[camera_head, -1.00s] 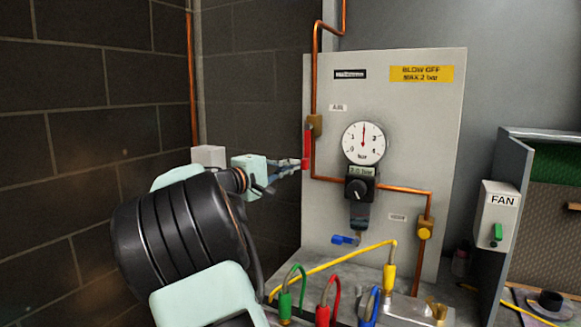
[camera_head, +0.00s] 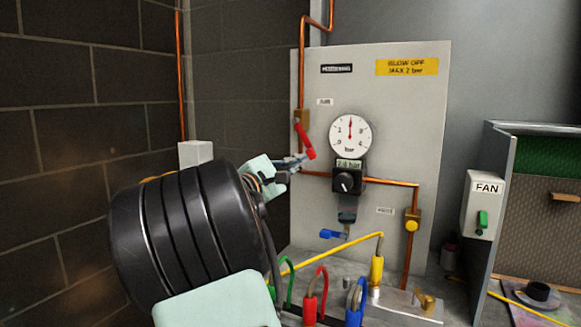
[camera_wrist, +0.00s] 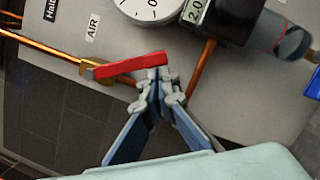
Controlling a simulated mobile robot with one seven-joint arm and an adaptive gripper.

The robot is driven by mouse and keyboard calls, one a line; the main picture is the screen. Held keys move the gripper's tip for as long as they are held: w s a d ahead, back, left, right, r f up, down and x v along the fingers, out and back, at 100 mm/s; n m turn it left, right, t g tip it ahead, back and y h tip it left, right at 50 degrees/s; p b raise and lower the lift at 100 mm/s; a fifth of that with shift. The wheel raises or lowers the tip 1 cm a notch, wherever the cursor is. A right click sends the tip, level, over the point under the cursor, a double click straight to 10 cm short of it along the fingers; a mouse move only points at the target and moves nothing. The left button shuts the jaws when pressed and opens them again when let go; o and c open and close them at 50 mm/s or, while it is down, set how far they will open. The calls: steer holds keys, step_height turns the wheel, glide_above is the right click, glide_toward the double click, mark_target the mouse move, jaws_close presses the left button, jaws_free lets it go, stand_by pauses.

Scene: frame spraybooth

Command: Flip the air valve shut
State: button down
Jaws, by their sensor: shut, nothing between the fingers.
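The air valve is a brass body (camera_head: 301,117) on the copper pipe below the AIR label, with a red lever (camera_head: 305,141). The lever slants down and to the right, its free end off the pipe line. In the wrist view, the red lever (camera_wrist: 130,64) lies across the picture from the brass body (camera_wrist: 88,70). My gripper (camera_head: 306,159) is shut and empty. Its fingertips (camera_wrist: 158,82) are at the lever's free end, beside it rather than around it, and seem to touch it.
The panel (camera_head: 410,110) carries a round gauge (camera_head: 350,136) and a black regulator (camera_head: 348,178) right of the lever. A blue lever (camera_head: 332,234), a yellow hose (camera_head: 330,253) and several coloured couplings sit below. A FAN switch box (camera_head: 483,205) is at the right.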

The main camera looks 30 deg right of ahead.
steer(key=s+d+r+n+t+p, duration=0.1)
steer(key=s+r+n, duration=0.1)
steer(key=n, duration=0.2)
steer(key=s+d+r+n+t+p, duration=0.1)
steer(key=r+n, duration=0.1)
steer(key=n, duration=0.2)
steer(key=s+d+r+n+t+p, duration=0.1)
steer(key=s+r+n+p, duration=0.1)
steer(key=n, duration=0.2)
steer(key=shift+s+d+r+t, duration=0.15)
steer(key=shift+s+r+t, duration=0.1)
steer(key=shift+s+t, duration=0.05)
steer(key=shift+s+d+r, duration=0.1)
steer(key=shift+r, duration=0.45)
